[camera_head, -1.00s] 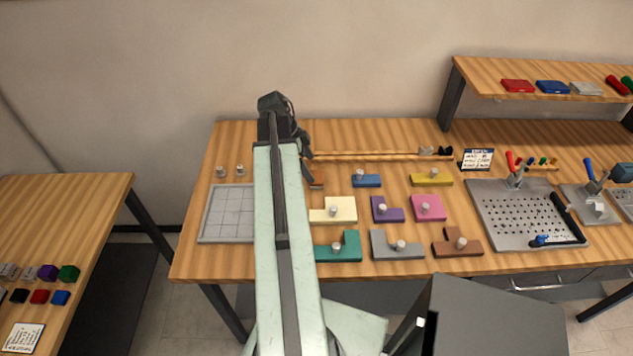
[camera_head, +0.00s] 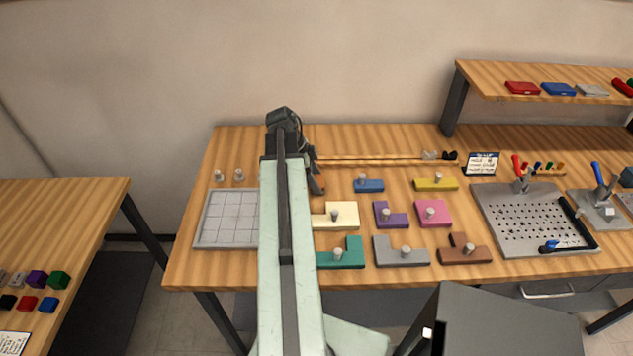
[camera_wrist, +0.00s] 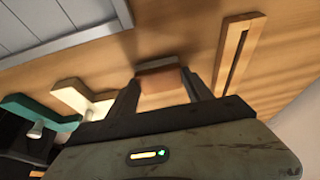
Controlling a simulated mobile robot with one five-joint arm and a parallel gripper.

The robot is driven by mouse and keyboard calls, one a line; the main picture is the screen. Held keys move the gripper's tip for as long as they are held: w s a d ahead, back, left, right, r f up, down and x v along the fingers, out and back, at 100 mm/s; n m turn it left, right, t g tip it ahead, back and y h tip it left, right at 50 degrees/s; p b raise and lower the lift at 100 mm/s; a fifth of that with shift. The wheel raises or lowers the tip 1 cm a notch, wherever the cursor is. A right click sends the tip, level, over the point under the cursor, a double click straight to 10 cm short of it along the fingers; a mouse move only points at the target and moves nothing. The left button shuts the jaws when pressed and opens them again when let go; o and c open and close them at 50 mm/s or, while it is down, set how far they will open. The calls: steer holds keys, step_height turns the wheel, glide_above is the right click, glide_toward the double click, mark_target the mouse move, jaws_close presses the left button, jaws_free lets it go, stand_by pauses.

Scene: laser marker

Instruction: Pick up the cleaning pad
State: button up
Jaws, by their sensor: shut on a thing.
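The cleaning pad appears to be the rust-brown block (camera_wrist: 162,80) between my two fingers in the wrist view. My gripper (camera_wrist: 160,88) is shut on it, one finger at each side. In the head view only a small part of the pad (camera_head: 317,187) shows beside my wrist, and my arm hides the rest. My gripper's fingers are mostly hidden there. I cannot tell whether the pad is clear of the table.
Several coloured knobbed pieces, among them a cream one (camera_head: 345,208), lie just to the right. A gridded grey tray (camera_head: 228,215) lies left of my arm. A long wooden rail (camera_head: 385,161) runs behind. A perforated plate (camera_head: 530,215) lies farther right.

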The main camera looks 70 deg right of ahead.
step_height(320, 180, up, 10)
steer(key=p, duration=1)
steer(key=o, duration=0.8)
steer(key=c, duration=0.4)
steer(key=shift+f, duration=0.1)
steer(key=shift+c, duration=0.4)
steer(key=shift+s, duration=0.1)
